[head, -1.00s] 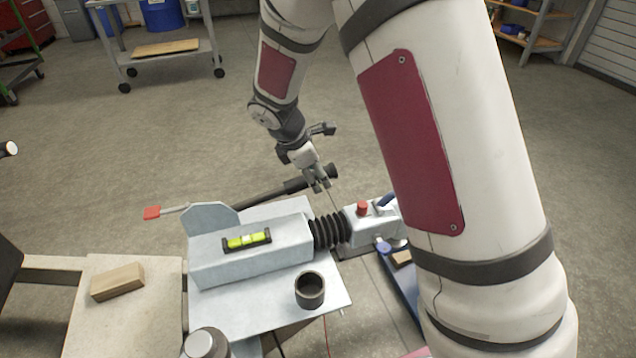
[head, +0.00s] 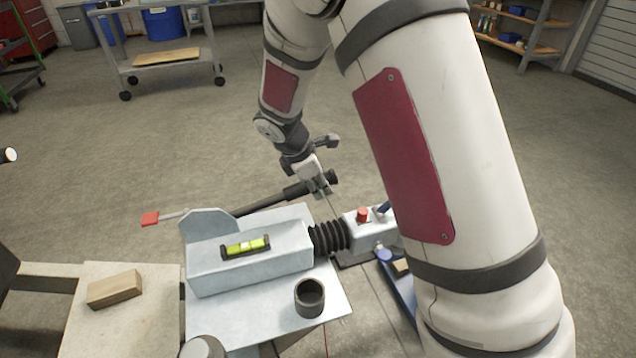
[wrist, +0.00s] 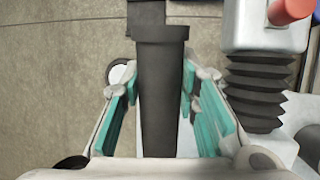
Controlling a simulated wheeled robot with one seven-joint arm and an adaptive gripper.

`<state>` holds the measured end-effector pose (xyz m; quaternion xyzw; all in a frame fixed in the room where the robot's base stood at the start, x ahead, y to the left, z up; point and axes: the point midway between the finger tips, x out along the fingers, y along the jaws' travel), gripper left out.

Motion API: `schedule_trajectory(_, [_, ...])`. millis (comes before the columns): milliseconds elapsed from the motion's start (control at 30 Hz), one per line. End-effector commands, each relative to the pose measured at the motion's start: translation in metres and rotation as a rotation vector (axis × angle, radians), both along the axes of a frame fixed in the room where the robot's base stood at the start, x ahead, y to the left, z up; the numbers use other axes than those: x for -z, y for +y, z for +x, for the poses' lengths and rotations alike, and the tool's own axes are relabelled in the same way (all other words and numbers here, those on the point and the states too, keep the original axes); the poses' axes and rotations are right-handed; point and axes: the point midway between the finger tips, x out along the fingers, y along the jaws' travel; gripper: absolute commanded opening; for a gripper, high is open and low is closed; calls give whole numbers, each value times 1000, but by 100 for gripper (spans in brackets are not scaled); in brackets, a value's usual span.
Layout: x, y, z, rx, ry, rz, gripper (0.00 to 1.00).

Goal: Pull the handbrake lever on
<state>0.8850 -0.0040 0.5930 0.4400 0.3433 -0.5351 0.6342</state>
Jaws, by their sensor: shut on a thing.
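The handbrake lever (head: 262,204) is a long dark bar. It rises from behind the grey plate beside the box-shaped coupling body (head: 225,265) up to the right, at a low slant, and ends in a thicker black grip. My gripper (head: 321,186) is at the grip end, shut on it. In the wrist view the black grip (wrist: 162,105) runs lengthwise between the two teal-padded fingers of my gripper (wrist: 162,78). The flared end of the grip is at the top there. The exact finger contact is hard to see in the head view.
Right of the coupling body are a black bellows (head: 328,237) and a grey head with a red knob (head: 362,214). A spirit level (head: 245,247) lies on the body. A dark cup (head: 309,297) stands on the plate. A wooden block (head: 115,288) lies at left.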

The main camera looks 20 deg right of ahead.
Motion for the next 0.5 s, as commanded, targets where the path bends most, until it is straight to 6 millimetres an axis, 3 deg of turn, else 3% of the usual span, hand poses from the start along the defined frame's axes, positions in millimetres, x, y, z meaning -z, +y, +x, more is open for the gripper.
schedule_trajectory(267, [-24, 7, 0, -6, 0, -79, 0])
schedule_trajectory(500, [-73, 27, 0, -9, -1, -251, 0])
